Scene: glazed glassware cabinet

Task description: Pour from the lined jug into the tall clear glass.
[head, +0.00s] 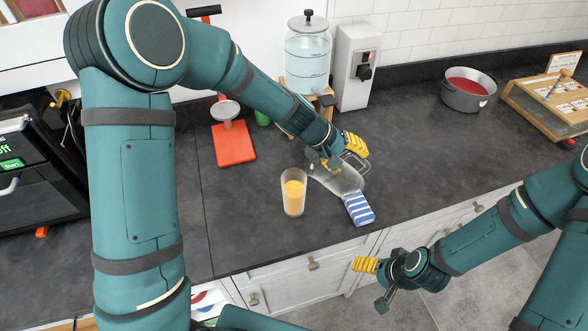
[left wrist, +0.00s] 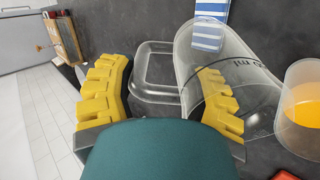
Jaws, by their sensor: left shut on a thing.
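The lined jug (head: 340,178) is clear, with a dark line and lettering on its wall in the left wrist view (left wrist: 222,55). It is tilted over the counter, its handle to the right in the head view. My left gripper (head: 343,155) is shut on the jug at its handle side; one finger shows through the clear wall. I cannot make out liquid in the jug. The tall clear glass (head: 293,195) stands upright just left of the jug with orange liquid in it; it also shows in the left wrist view (left wrist: 302,105). My right gripper (head: 371,284) is open and empty, in front of the counter.
A red scale (head: 235,145) is behind left. A drink dispenser (head: 308,55), a white appliance (head: 355,65), a grey pot (head: 466,90) and a wooden box (head: 550,105) stand behind.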

